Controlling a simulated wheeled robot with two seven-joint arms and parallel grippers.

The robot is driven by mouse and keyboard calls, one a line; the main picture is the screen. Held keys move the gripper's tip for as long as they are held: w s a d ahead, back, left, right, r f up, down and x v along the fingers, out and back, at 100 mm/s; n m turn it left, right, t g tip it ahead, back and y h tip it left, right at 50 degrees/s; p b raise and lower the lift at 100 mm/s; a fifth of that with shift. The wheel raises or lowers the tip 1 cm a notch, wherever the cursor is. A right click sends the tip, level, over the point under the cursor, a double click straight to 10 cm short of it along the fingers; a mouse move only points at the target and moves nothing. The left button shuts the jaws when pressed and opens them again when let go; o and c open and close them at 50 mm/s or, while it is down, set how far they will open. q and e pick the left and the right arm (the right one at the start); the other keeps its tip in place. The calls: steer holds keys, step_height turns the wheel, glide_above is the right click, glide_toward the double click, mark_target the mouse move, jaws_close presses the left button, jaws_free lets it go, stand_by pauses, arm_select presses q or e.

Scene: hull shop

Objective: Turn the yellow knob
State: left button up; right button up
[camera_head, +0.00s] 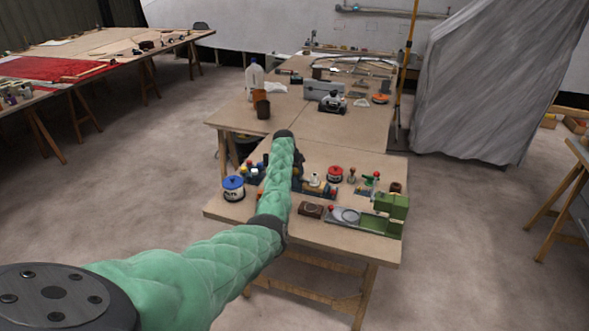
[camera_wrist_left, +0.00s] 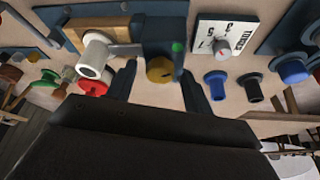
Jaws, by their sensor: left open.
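The yellow knob (camera_wrist_left: 160,69) shows in the left wrist view, round with a dark mark on its face, on a dark blue mount. My left gripper (camera_wrist_left: 158,76) is open, with one dark finger on each side of the knob. I cannot tell whether either finger touches it. In the head view my green-sleeved left arm reaches over the workbench (camera_head: 345,240). The arm hides the knob there, and the fingers cannot be made out clearly. My right gripper is not in view.
Close by in the wrist view are a white cylinder (camera_wrist_left: 93,58), a red knob (camera_wrist_left: 92,86), a white dial plate (camera_wrist_left: 224,42) and blue knobs (camera_wrist_left: 215,83). A blue-lidded tin (camera_head: 233,189) and a green machine (camera_head: 391,208) stand on the workbench.

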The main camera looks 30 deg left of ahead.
arm_select(q)
steer(key=c, duration=0.9)
steer(key=shift+c, duration=0.2)
